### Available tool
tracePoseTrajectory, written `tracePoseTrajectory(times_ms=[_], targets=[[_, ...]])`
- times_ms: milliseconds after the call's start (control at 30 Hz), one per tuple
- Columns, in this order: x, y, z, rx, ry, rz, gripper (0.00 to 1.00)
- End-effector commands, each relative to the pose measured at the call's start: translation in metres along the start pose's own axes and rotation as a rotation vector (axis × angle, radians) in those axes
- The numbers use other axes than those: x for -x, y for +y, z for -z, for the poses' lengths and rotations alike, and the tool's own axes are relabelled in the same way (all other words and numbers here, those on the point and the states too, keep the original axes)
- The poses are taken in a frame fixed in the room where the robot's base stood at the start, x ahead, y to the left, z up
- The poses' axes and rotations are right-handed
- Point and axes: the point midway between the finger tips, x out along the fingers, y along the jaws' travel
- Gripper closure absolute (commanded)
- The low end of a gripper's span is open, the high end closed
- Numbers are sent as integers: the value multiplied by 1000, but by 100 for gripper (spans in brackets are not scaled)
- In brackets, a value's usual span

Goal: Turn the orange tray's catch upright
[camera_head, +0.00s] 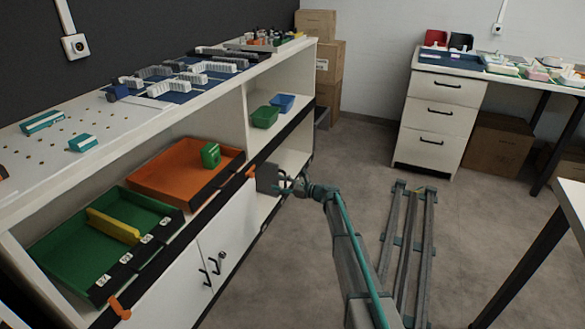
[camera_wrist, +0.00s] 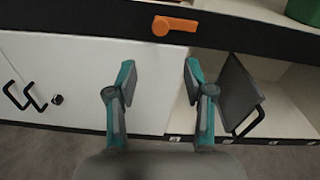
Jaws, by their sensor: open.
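The orange tray (camera_head: 165,180) lies on the shelf in the head view, with a green block (camera_head: 210,155) in it. An orange catch (camera_head: 251,171) is on the dark front rail by the tray's right end. In the wrist view the catch (camera_wrist: 176,25) lies sideways, its round end at left and its arm pointing right. My gripper (camera_head: 283,184) is in front of the cabinet, near the catch. In the wrist view my gripper (camera_wrist: 159,72) has its fingers spread and empty, below the catch and apart from it.
A green tray (camera_head: 60,245) with a yellow block is left of the orange tray, with another orange catch (camera_head: 120,308) nearby. A grey panel with a dark handle (camera_wrist: 238,95) stands close to my right finger. White doors (camera_head: 228,230) are below the rail.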

Motion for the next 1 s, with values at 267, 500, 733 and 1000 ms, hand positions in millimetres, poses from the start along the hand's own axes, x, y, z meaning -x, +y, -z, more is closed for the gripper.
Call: tracePoseTrajectory(times_ms=[267,500,733,1000], targets=[[-4,-3,-6,-163,-32,17,48],[-33,-4,-4,-164,-31,15,48],[-73,-4,-6,-162,-31,14,48],[-103,-5,-8,-162,-30,15,48]])
